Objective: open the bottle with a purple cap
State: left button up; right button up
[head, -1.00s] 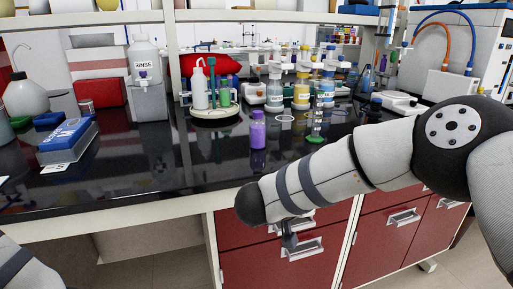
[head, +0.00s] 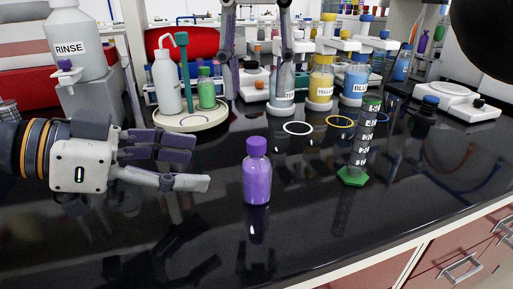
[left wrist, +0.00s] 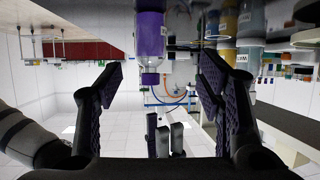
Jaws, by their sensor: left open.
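The purple bottle (head: 257,182) with its purple cap (head: 256,146) stands upright on the black bench in the middle of the head view. My left gripper (head: 196,168) is open just left of the bottle, fingers pointing at it, apart from it. In the left wrist view, which is upside down, the bottle (left wrist: 150,35) shows between the spread fingers (left wrist: 160,88), cap downward. My right gripper (head: 259,80) hangs from the top of the head view above the cap, its two fingers apart and empty; its palm is out of frame.
A green-based graduated cylinder (head: 364,140) stands right of the bottle. A round tray (head: 187,124) with bottles lies behind my left gripper. A white ring (head: 298,128) and a yellow ring (head: 340,121) lie behind. The bench front is clear.

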aim_at(242, 173)
pick_arm(q)
jog(key=shift+s+d, duration=0.15)
jog(key=shift+d, duration=0.15)
pick_arm(e)
jog(key=shift+s+r, duration=0.25)
jog(key=shift+s, duration=0.1)
pick_arm(q)
jog(key=d, duration=0.1)
jog(key=d+f, duration=0.1)
jog(key=d, duration=0.1)
jog(key=shift+d+f, duration=0.1)
pick_arm(e)
jog(key=shift+s+r, duration=0.15)
jog(key=shift+s, duration=0.55)
pick_arm(q)
jog(key=x, duration=0.7)
jog(key=shift+w+d+f, duration=0.1)
jog(key=shift+w+d, duration=0.1)
jog(key=shift+w, duration=0.15)
pick_arm(e)
jog(key=shift+w, duration=0.2)
pick_arm(q)
grip_shut()
